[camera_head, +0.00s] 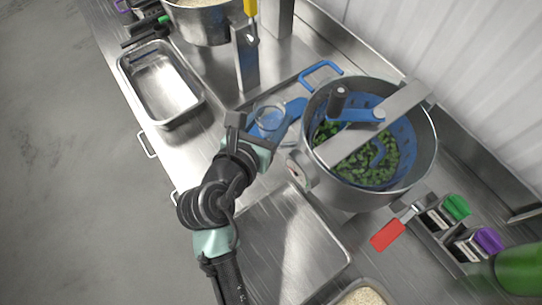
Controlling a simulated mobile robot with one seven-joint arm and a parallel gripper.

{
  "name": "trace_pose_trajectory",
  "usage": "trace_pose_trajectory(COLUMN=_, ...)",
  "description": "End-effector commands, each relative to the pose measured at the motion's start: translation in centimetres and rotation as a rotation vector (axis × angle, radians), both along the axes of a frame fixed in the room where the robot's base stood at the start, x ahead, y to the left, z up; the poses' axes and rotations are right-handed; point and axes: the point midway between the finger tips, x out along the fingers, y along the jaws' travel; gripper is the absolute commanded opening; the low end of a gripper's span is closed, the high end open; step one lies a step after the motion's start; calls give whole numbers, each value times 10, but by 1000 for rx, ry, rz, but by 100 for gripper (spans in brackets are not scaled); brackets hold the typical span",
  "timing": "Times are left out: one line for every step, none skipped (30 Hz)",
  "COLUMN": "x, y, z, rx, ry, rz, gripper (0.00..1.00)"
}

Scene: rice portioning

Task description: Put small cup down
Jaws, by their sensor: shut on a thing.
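A small clear cup (269,112) shows near the middle of the view, at the end of my arm. My gripper (262,127) is shut on it. The cup looks see-through, and its lower part is partly hidden by the gripper. I cannot tell whether its base touches the surface below. The cup is left of the large steel pot.
The large steel pot (424,160) holds green pieces and a blue stirrer under a metal crossbar. An empty steel tray (128,75) is at upper left, another pot (205,32) behind. A red-handled tool (388,235) lies right. A flat metal surface (290,245) is clear.

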Motion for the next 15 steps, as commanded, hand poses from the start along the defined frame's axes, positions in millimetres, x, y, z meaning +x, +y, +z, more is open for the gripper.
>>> trace_pose_trajectory(x=-1, y=0, z=-18, rx=-2, ry=6, rz=0, gripper=0)
trace_pose_trajectory(x=-1, y=-1, z=-26, rx=-3, ry=6, rz=0, gripper=0)
trace_pose_trajectory(x=-1, y=0, z=-37, rx=-3, ry=7, rz=1, gripper=0)
trace_pose_trajectory(x=-1, y=0, z=-45, rx=-3, ry=5, rz=0, gripper=0)
trace_pose_trajectory(x=-1, y=-1, z=-54, rx=-2, ry=6, rz=0, gripper=0)
trace_pose_trajectory(x=-1, y=0, z=-64, rx=-3, ry=6, rz=1, gripper=0)
trace_pose_trajectory(x=-1, y=0, z=-73, rx=-2, ry=5, rz=0, gripper=0)
trace_pose_trajectory(x=0, y=0, z=-80, rx=-3, ry=4, rz=0, gripper=0)
trace_pose_trajectory(x=-1, y=0, z=-90, rx=-1, ry=5, rz=0, gripper=0)
trace_pose_trajectory(x=0, y=0, z=-97, rx=-2, ry=3, rz=1, gripper=0)
trace_pose_trajectory(x=0, y=0, z=-103, rx=-2, ry=3, rz=0, gripper=0)
trace_pose_trajectory(x=0, y=0, z=-110, rx=-1, ry=3, rz=1, gripper=0)
trace_pose_trajectory(x=0, y=0, z=-114, rx=-1, ry=2, rz=1, gripper=0)
trace_pose_trajectory(x=0, y=0, z=-118, rx=0, ry=2, rz=0, gripper=0)
trace_pose_trajectory(x=0, y=0, z=-122, rx=0, ry=1, rz=0, gripper=0)
